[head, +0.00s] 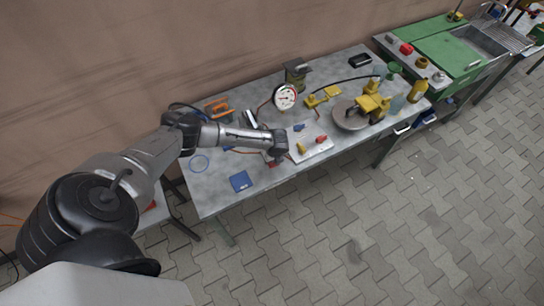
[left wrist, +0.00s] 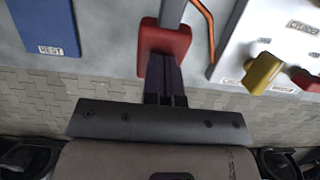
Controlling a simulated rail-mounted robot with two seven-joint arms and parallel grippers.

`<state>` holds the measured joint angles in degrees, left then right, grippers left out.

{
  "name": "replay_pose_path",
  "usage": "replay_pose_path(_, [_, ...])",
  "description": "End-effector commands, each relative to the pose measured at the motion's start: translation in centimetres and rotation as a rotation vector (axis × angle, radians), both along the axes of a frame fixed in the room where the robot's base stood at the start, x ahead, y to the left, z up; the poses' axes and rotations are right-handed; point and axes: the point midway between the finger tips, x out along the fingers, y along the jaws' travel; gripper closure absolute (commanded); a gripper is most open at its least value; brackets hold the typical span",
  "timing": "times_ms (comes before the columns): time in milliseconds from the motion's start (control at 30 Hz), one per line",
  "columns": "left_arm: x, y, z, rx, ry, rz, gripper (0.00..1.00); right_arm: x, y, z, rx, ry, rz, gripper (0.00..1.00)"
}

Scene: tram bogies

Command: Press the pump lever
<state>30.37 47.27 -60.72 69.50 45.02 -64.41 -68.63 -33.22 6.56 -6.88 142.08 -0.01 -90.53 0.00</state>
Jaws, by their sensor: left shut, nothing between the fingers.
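A grey bar with a red grip (left wrist: 178,40), which looks like the pump lever, shows at the top middle of the left wrist view. In the head view, a small red part (head: 269,160) shows at the table's front edge beside my left gripper (head: 274,158), mostly hidden by the arm. In the left wrist view my left gripper (left wrist: 162,62) is shut and empty, its fingertips overlapping the red grip. I cannot tell whether they touch it. My right gripper is not in view.
A white panel (head: 318,150) with blue, yellow and red knobs lies right of my gripper. A gauge (head: 285,96) stands behind. An orange hose (left wrist: 204,22) runs beside the red grip. The paved floor in front is clear.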

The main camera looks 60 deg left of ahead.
Motion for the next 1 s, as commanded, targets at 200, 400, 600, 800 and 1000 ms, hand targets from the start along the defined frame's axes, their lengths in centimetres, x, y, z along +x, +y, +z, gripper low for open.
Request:
replay_pose_path(200, [-0.9, 0.2, -1.0, 0.008, 0.012, -0.006, 1.0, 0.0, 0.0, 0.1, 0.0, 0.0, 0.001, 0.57])
replay_pose_path(400, [-1.0, -0.3, 1.5, 0.005, 0.01, -0.002, 1.0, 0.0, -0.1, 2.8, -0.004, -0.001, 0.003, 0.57])
replay_pose_path(600, [-1.0, -1.0, 4.4, 0.0, 0.004, 0.003, 1.0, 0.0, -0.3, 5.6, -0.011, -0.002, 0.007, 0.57])
replay_pose_path(800, [-0.9, -2.3, 8.1, 0.0, 0.001, 0.003, 1.0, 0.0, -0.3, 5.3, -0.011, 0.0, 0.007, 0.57])
replay_pose_path(1000, [-1.0, -3.4, 11.1, 0.0, 0.0, 0.004, 1.0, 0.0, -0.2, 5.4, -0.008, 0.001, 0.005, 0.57])
